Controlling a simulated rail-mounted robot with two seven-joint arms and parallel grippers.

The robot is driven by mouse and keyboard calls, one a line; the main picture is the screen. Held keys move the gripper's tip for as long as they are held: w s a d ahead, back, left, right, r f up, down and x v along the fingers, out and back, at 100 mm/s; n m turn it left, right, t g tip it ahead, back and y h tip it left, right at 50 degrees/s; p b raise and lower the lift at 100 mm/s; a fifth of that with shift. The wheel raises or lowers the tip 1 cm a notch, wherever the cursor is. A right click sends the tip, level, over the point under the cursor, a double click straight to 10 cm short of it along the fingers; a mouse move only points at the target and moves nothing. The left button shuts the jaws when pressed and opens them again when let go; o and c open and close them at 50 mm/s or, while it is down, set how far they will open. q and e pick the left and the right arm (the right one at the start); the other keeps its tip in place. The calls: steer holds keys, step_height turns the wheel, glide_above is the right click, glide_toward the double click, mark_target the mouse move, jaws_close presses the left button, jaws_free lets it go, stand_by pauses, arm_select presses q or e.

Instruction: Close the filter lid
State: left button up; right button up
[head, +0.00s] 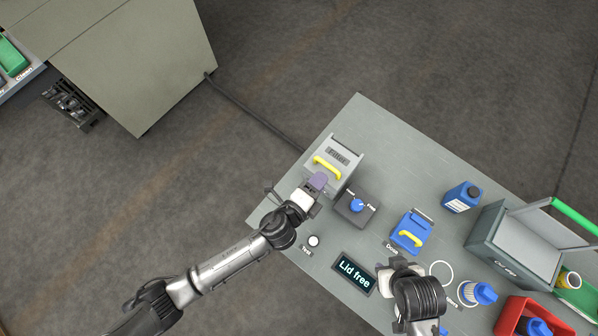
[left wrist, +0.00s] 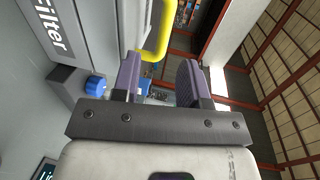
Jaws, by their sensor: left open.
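The filter box (head: 345,154) is a grey block labelled "Filter" at the far left corner of the bench, with a yellow handle (head: 327,167) on it. I cannot tell how far its lid stands open. My left gripper (head: 318,182) is just in front of the handle. In the left wrist view its purple fingers (left wrist: 160,78) are apart with nothing between them, and the yellow handle (left wrist: 156,38) is beyond the left finger. A display (head: 355,272) reads "Lid free". My right gripper (head: 395,268) is low over the bench's front; its fingers are not clear.
A blue-knobbed box (head: 355,207) stands close right of my left gripper. Beyond are a blue yellow-handled cover (head: 410,232), a blue bottle (head: 462,196), a grey case (head: 490,238), a red bin (head: 508,314) and a blue-topped filter (head: 482,292). The bench's back middle is clear.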

arm_select(q)
steer(key=v, duration=0.9)
steer(key=shift+s+a, duration=0.2)
steer(key=shift+s, duration=0.1)
steer(key=shift+r, duration=0.1)
steer(key=a+n+g+y, duration=0.6)
steer(key=a+n+y, duration=0.3)
steer(key=a+n, duration=0.65)
steer(key=s+a+f+n+g, duration=0.1)
steer(key=s+a+n+g, duration=0.1)
steer(key=s+n, duration=0.3)
steer(key=s+a+f+n+g, duration=0.1)
steer(key=s+a+n+g, duration=0.15)
steer(key=s, duration=0.55)
steer(key=w+p+v, duration=0.3)
steer(key=p+v, duration=1.1)
steer(key=p, duration=0.1)
steer(key=w+r+p+v, duration=0.1)
steer(key=w+p+v, duration=0.2)
steer(key=p+v, duration=1.1)
steer(key=shift+w+d+r+t+p, duration=0.2)
steer(key=shift+d+r+t+p, duration=0.25)
steer(key=shift+r, duration=0.25)
